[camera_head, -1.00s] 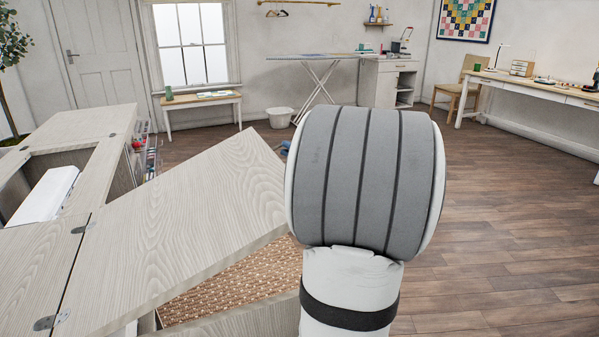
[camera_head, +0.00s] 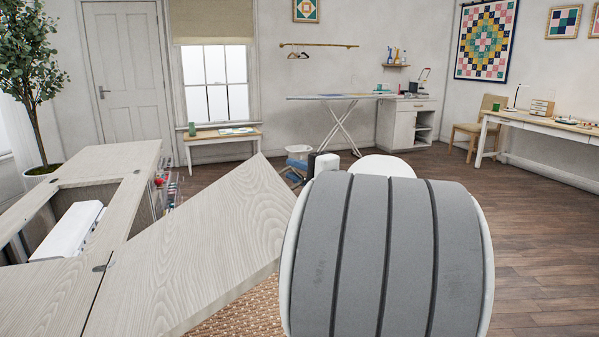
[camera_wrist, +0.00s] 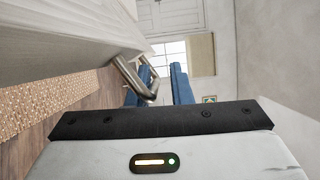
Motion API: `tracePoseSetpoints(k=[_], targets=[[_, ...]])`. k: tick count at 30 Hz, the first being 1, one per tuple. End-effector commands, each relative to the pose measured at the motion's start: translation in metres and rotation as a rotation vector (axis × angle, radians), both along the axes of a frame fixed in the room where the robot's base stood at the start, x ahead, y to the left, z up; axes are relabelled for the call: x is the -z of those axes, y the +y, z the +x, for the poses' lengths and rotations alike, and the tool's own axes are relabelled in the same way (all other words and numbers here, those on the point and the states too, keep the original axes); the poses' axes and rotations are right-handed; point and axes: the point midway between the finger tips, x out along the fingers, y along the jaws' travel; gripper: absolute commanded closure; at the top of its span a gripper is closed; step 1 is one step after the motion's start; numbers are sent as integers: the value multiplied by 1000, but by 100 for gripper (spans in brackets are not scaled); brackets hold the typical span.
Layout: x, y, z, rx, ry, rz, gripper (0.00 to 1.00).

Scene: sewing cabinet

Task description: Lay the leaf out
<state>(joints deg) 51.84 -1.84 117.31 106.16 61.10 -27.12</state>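The leaf (camera_head: 195,245) is a pale wood-grain panel hinged to the sewing cabinet (camera_head: 45,295) at lower left in the head view. It slopes up to the right from a hinge (camera_head: 103,268). In the wrist view the leaf (camera_wrist: 60,40) fills the upper left, with a metal bar handle (camera_wrist: 127,78) by my gripper. My gripper (camera_wrist: 162,75) has two blue fingers with a gap between them. The handle's near end crosses in front of the left finger; I cannot tell whether they touch. In the head view my arm mostly hides the gripper, with some blue showing past the leaf.
A white machine (camera_head: 75,228) sits in the cabinet's opening. A woven surface (camera_head: 240,312) shows below the leaf. Thread spools are at the cabinet's far side. An ironing board (camera_head: 335,97), a bench (camera_head: 222,136) and a potted tree (camera_head: 35,85) stand farther back. Wooden floor (camera_head: 530,240) is open at right.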

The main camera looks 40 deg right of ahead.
Motion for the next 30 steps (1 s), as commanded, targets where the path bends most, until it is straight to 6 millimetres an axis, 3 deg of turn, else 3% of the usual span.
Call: tracePoseSetpoints(k=[4,14,24,30], targets=[[-1,1,0,-2,-2,-1,71],[-1,0,-4,0,-2,-1,70],[-1,-7,-58,4,-2,-1,70],[0,-8,-77,0,-2,-2,70]])
